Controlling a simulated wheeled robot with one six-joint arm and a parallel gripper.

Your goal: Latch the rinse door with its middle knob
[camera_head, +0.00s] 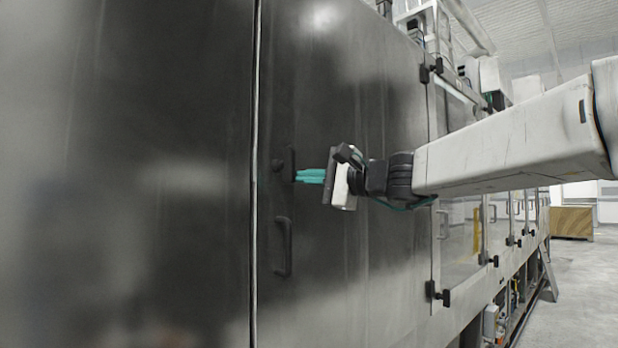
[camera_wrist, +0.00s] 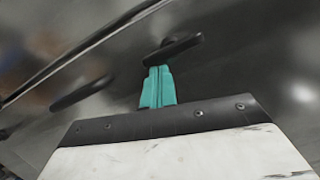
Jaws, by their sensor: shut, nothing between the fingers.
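The rinse door (camera_head: 345,90) is a large dark steel panel that stands upright. Its knob (camera_head: 279,165) is black, on a dark plate near the door's left edge. The knob and plate also show in the wrist view (camera_wrist: 174,48), just beyond the fingertips. A black pull handle (camera_head: 283,247) sits below the knob and shows left of the fingers in the wrist view (camera_wrist: 82,93). My gripper (camera_head: 297,176) has teal fingers pressed together and empty. Its tips (camera_wrist: 157,68) are right beside the knob plate; I cannot tell whether they touch it.
A bright vertical seam (camera_head: 256,190) separates the door from the steel panel (camera_head: 140,180) on the left. Black hinges (camera_head: 436,292) line the door's right edge. More machine doors (camera_head: 460,230) recede to the right. Floor (camera_head: 575,290) is open at far right.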

